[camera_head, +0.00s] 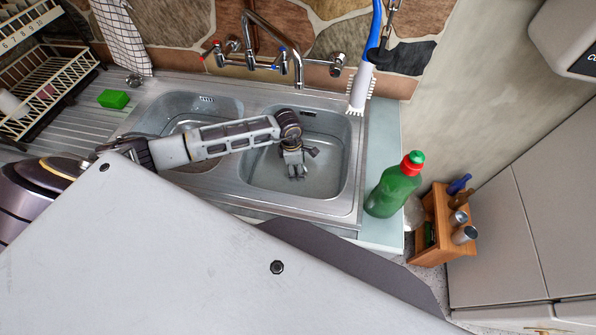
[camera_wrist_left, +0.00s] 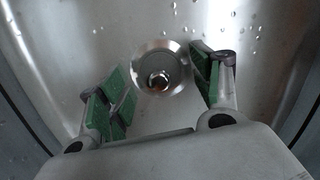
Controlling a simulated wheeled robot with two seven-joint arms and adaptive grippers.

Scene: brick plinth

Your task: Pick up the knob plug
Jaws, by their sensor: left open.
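The knob plug (camera_wrist_left: 160,80) shows in the left wrist view as a small shiny knob in the middle of the round drain (camera_wrist_left: 178,62) on the sink floor. In the head view my left gripper (camera_head: 297,174) points down into the right-hand sink basin (camera_head: 335,150) and hides the drain there. In the left wrist view its green-padded fingers (camera_wrist_left: 160,92) are apart, one on each side of the drain, with nothing between the pads. The knob lies beyond the fingertips; I cannot tell the exact gap. My right gripper is not in view.
Steel basin walls surround my left gripper. The tap (camera_head: 298,65) stands behind it and a white brush (camera_head: 361,88) hangs at the back right. A green bottle (camera_head: 394,188) stands right of the sink. A green sponge (camera_head: 113,99) lies on the left drainer.

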